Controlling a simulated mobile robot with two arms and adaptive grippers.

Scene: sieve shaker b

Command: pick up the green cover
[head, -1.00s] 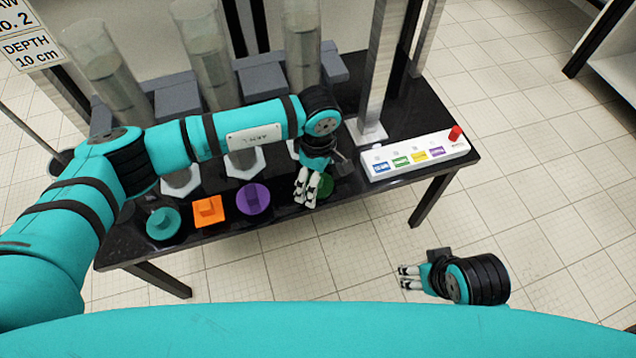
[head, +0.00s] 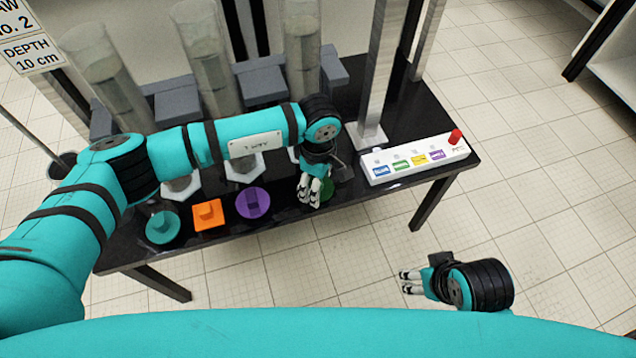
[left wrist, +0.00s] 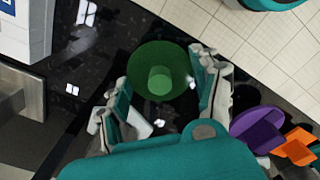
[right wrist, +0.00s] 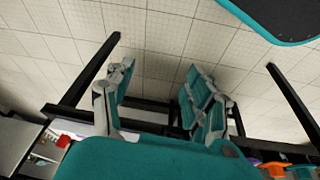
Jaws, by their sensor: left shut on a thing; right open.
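The green cover (left wrist: 160,72) is a round disc with a short knob, at the right end of a row of covers on the black table. In the head view, the green cover (head: 327,188) is partly hidden behind my left gripper (head: 309,200). In the left wrist view, the fingers of my left gripper (left wrist: 165,95) stand on either side of the cover and are shut on it. I cannot tell whether it is off the table. My right gripper (head: 408,283) is open and empty, in front of the table; it also shows in the right wrist view (right wrist: 158,80).
A purple cover (head: 252,203), an orange cover (head: 208,214) and a teal cover (head: 162,227) lie along the front of the black table (head: 345,211). A white button panel (head: 415,160) with a red knob is at the right. Clear tubes (head: 210,70) stand behind.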

